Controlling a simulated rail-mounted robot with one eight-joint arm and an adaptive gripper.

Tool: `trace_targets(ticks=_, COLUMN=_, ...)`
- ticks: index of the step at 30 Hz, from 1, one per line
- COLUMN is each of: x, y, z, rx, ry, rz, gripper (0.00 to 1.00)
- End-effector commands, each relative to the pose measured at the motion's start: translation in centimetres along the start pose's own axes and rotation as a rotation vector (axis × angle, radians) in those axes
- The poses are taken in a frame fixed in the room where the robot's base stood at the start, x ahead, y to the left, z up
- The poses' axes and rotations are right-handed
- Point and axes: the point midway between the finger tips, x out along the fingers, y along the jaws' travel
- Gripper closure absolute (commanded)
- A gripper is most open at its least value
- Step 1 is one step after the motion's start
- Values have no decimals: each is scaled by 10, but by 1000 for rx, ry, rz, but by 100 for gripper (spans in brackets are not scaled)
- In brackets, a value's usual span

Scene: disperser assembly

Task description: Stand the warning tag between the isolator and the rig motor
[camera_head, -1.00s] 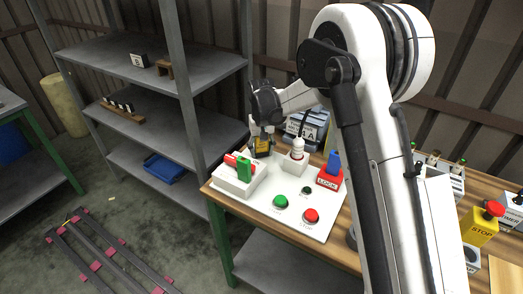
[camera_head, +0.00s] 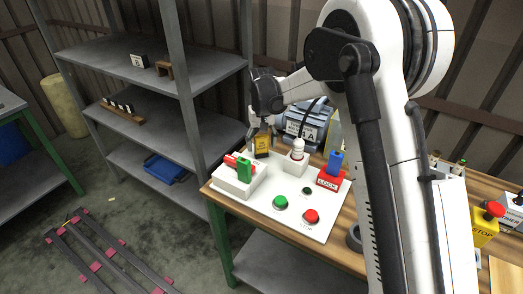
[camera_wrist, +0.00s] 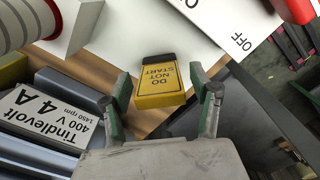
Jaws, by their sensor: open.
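The warning tag (camera_head: 262,146) is yellow with a black top and stands upright at the back edge of the white board. In the wrist view, the tag (camera_wrist: 160,85) reads "DO NOT START". The isolator (camera_head: 238,178), a white block with a red and green handle, is in front of it. The rig motor (camera_head: 308,122) is blue-grey, behind and to the right; its label plate (camera_wrist: 45,118) shows in the wrist view. My gripper (camera_head: 262,133) is open just above and behind the tag. In the wrist view, its fingers lie either side of the tag with gaps.
A white bottle-shaped part (camera_head: 298,150) stands on a white block right of the tag. A red LOCK block (camera_head: 328,181), a green button (camera_head: 280,202) and a red button (camera_head: 311,216) are on the board. Grey shelving (camera_head: 150,125) stands left.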

Motion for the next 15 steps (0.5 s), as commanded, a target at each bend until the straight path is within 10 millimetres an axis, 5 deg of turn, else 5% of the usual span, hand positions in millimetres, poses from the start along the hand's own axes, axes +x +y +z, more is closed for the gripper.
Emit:
trace_targets(ticks=6, x=-46, y=0, z=0, rx=0, ry=0, rz=0, gripper=42)
trace_targets(ticks=15, x=-80, y=0, z=0, rx=0, ry=0, rz=0, gripper=42)
